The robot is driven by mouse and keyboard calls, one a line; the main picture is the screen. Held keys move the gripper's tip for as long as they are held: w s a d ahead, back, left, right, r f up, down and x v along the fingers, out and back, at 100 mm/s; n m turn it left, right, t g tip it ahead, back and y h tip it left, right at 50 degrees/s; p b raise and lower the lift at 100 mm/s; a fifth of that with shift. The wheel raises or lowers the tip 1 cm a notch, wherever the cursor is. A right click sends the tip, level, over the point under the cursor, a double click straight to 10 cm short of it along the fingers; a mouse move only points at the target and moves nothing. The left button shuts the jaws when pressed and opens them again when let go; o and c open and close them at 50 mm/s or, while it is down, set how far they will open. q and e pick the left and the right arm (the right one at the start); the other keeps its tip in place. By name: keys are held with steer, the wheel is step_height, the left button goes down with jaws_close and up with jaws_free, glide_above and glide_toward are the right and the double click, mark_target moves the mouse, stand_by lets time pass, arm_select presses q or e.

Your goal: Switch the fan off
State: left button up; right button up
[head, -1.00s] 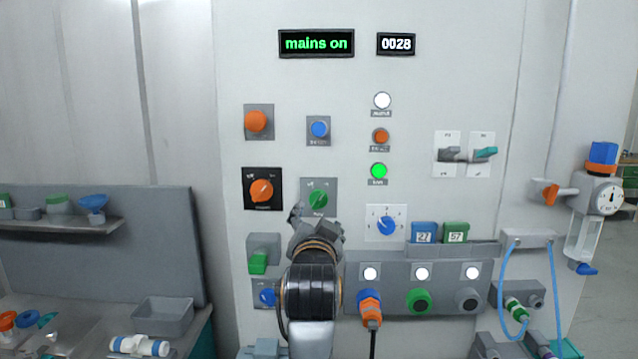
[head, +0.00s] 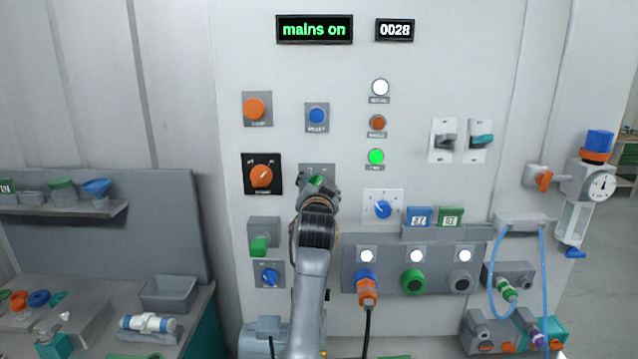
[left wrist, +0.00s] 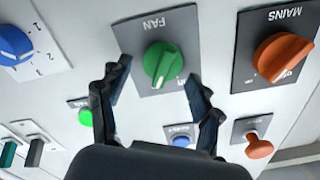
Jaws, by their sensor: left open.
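The fan switch is a green rotary knob on a grey plate marked FAN; the knob (left wrist: 163,64) shows clearly in the left wrist view. In the head view the knob (head: 316,181) is partly covered by my gripper, with the top of its plate (head: 316,170) showing. My left gripper (left wrist: 158,90) is open, its two fingers on either side of the knob and apart from it in the picture. It also shows in the head view (head: 316,190), in front of the fan plate. Whether the fingertips reach the knob's depth is unclear. My right gripper is not in view.
The orange mains knob (head: 262,177) is just left of the fan switch. A blue selector (head: 383,209) is at right. A blue button (head: 317,116) is above, and a green lamp (head: 376,156) is lit. The display (head: 314,30) reads "mains on".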

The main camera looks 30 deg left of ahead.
arm_select(q)
steer(key=c, duration=1.1)
steer(key=shift+n, duration=0.3)
steer(key=n, duration=0.5)
steer(key=shift+s+a+b, duration=0.15)
steer(key=shift+b, duration=0.15)
steer(key=n, duration=0.3)
steer(key=shift+s+a, duration=0.1)
steer(key=shift+a, duration=0.05)
steer(key=shift+s+a+n, duration=0.1)
steer(key=shift+a+n, duration=0.05)
steer(key=shift+n, duration=1.55)
